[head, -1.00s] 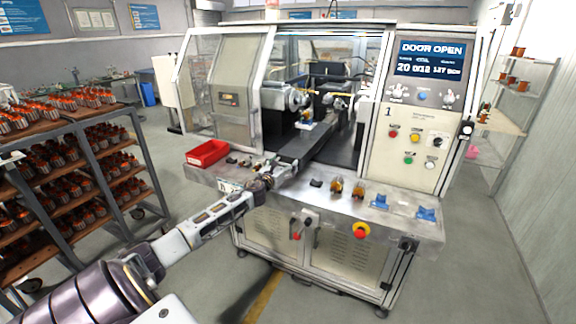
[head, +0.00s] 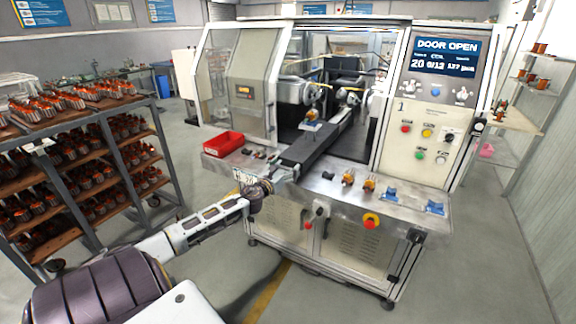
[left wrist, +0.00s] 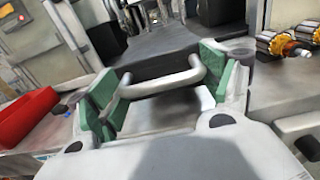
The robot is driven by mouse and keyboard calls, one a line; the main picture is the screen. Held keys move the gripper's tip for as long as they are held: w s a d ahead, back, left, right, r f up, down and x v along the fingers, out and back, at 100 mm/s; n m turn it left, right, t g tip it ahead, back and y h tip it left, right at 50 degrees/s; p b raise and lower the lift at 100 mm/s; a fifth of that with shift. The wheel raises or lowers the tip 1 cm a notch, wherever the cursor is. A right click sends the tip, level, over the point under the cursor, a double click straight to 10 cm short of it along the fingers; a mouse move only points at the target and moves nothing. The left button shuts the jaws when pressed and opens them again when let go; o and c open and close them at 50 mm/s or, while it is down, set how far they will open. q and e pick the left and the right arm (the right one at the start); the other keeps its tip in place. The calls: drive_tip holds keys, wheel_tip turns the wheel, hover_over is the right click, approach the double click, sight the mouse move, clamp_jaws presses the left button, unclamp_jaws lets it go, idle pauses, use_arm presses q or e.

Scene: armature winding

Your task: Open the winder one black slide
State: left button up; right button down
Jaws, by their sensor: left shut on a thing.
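The winder (head: 425,120) stands ahead with its door open; its screen reads "DOOR OPEN". Its long black slide (head: 312,146) runs from inside the winder out over the metal front ledge. In the left wrist view the slide (left wrist: 165,48) lies just beyond a grey bar handle (left wrist: 163,83). My left gripper (head: 276,181) is at the slide's front end, by the ledge's front edge. In the left wrist view my left gripper (left wrist: 165,88), with green pads, is shut on the handle. My right gripper is not in view.
A red bin (head: 222,144) sits on the ledge left of the slide. Copper-wound armatures (head: 358,182) and blue holders (head: 411,200) lie on the ledge to the right. A rack of armatures (head: 100,150) stands at the left. The floor before the winder is clear.

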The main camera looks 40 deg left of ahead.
use_arm(q)
drive_tip(key=shift+p+v, duration=0.45)
drive_tip(key=shift+v, duration=2.4)
drive_tip(key=shift+d+r, duration=0.1)
drive_tip(key=o, duration=1.2)
drive_tip(key=shift+o, duration=0.2)
drive_tip(key=shift+s, duration=0.15)
